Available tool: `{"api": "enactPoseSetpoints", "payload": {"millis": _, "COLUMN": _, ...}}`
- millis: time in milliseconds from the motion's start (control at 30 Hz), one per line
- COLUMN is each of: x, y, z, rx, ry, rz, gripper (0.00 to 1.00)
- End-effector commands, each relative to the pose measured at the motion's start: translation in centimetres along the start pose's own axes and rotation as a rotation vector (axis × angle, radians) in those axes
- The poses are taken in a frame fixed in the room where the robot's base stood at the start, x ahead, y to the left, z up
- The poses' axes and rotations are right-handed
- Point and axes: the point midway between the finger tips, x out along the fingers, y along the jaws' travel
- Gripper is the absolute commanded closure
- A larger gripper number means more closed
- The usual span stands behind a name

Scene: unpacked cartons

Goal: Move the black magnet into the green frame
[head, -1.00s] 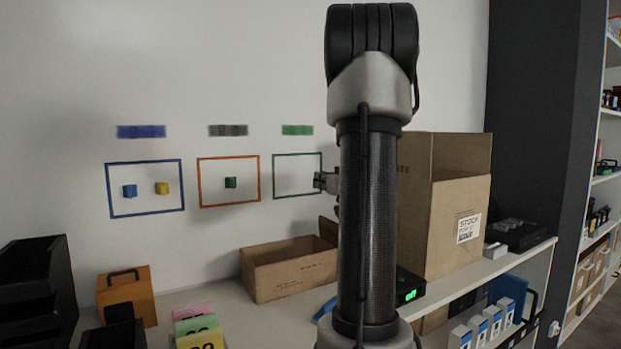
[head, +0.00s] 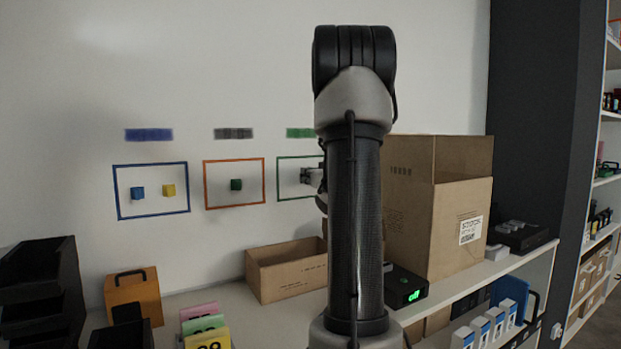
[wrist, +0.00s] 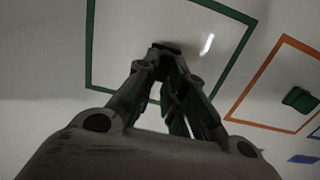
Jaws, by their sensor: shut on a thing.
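The green frame (head: 278,180) is an outline on the white wall, at the right of the row of frames; my arm hides its right part. My gripper (head: 306,176) is in front of this frame, inside its outline. In the wrist view my gripper (wrist: 168,54) has its fingers shut on the black magnet (wrist: 163,45), a small dark piece at the fingertips. It shows within the green frame (wrist: 92,45), at or close to the wall; I cannot tell if it touches. The magnet cannot be made out in the head view.
The orange frame (head: 206,186) holds a green magnet (head: 236,184). The blue frame (head: 117,195) holds a blue magnet (head: 138,193) and a yellow magnet (head: 168,190). Below are an open low carton (head: 288,278) and, at right, a tall carton (head: 462,205).

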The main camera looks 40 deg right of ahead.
Motion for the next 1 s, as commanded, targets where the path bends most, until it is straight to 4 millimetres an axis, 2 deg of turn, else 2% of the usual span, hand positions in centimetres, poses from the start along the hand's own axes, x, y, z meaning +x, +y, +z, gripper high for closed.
{"api": "enactPoseSetpoints", "payload": {"millis": 933, "x": 0.97, "y": -0.02, "z": 0.01, "rx": 0.001, "ry": -0.001, "rz": 0.0, "gripper": 1.0}}
{"api": "enactPoseSetpoints", "payload": {"millis": 967, "x": 0.96, "y": -0.01, "z": 0.0, "rx": 0.001, "ry": -0.001, "rz": 0.0, "gripper": 0.85}}
{"api": "enactPoseSetpoints", "payload": {"millis": 1000, "x": 0.95, "y": 0.0, "z": 0.0, "rx": 0.001, "ry": -0.001, "rz": 0.0, "gripper": 0.78}}
